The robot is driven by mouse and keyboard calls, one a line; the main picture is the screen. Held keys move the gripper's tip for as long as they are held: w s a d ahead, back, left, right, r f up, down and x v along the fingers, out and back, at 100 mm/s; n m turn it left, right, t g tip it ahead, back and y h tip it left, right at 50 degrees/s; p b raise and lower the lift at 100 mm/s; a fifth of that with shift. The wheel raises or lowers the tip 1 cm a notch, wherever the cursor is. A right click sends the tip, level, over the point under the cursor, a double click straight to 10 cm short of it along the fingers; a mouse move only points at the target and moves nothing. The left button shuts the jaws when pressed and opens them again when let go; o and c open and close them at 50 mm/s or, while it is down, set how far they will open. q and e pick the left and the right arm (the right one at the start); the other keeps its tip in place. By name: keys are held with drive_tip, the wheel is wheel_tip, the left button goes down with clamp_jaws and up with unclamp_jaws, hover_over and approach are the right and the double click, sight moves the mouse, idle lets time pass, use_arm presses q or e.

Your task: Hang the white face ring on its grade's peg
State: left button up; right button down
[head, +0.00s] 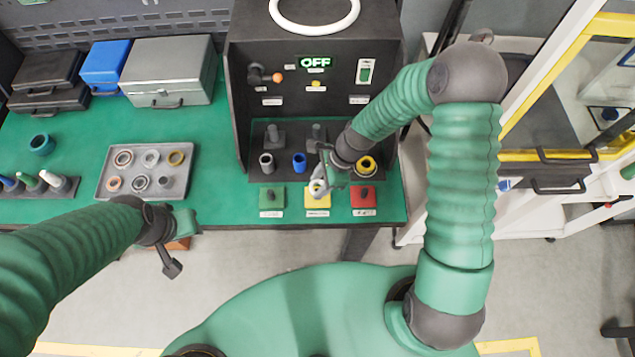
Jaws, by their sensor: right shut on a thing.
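My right gripper (322,182) is shut on the white face ring (316,189), which is small and partly hidden by the fingers. The ring is over the yellow peg base (318,202); I cannot tell whether it is around the peg or just above it. A green peg base (271,198) stands to the left with a dark peg. A red peg base (363,197) stands to the right with a dark peg. My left gripper (184,224) is off the table's front edge, away from the pegs; its fingers are too unclear to judge.
The dark test station (240,110) with an OFF display stands behind the pegs. A gray tray (105,186) holds several rings. Dark, blue and yellow-topped parts stand close behind the peg bases. Cases (170,70) are at the back left. Green table is bare between tray and station.

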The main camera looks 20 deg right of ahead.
drive_tip(key=shift+d, duration=0.25)
drive_tip(key=shift+a+f, duration=0.15)
drive_tip(key=shift+a, duration=0.1)
drive_tip(key=shift+f+b, duration=0.5)
drive_tip(key=shift+f, duration=0.4)
drive_tip(key=c, duration=0.7)
unclamp_jaws()
drive_tip(key=shift+a, duration=0.1)
drive_tip(key=shift+r, duration=0.1)
wheel_tip(320, 180, up, 5)
drive_tip(key=p, duration=0.5)
